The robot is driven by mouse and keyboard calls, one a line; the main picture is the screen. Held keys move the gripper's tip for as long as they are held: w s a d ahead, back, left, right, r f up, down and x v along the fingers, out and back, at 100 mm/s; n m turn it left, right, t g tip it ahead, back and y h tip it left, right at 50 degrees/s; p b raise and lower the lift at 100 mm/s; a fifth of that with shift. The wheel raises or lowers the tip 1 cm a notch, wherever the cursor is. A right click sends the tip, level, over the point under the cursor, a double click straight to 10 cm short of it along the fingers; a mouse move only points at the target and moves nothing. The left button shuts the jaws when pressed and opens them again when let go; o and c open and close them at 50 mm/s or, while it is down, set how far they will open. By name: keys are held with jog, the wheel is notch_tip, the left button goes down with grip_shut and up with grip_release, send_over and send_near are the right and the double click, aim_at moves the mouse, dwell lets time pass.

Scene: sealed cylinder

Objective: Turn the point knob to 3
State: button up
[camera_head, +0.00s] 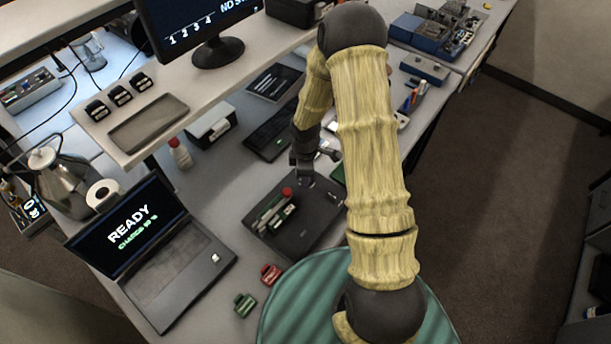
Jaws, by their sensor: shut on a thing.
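My gripper (306,179) points down at the far edge of a dark flat panel (325,212) on the bench. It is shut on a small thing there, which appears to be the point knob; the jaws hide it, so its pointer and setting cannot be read. A red round cap (287,192) sits on the panel just left of and nearer than the jaws. A monitor (200,28) at the top shows 1 2 3 4 and cut-off text starting "NO S".
An open laptop (150,250) reading "READY" stands at left. A red clip (271,274) and a green clip (245,304) lie near the front edge beside a green striped round seat (310,300). A white bottle (180,154) stands behind. My arm hides some bench at right.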

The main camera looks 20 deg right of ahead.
jog(key=m+b, duration=0.2)
jog(key=m, duration=0.3)
jog(key=shift+w+m, duration=0.15)
jog(key=shift+m, duration=0.15)
jog(key=shift+m+b, duration=0.9)
jog(key=shift+m, duration=1.3)
jog(key=shift+r, duration=0.1)
jog(key=o, duration=1)
notch_tip(320, 180, up, 17)
jog(key=b, duration=0.2)
jog(key=shift+r+b, duration=0.15)
jog(key=shift+b, duration=0.2)
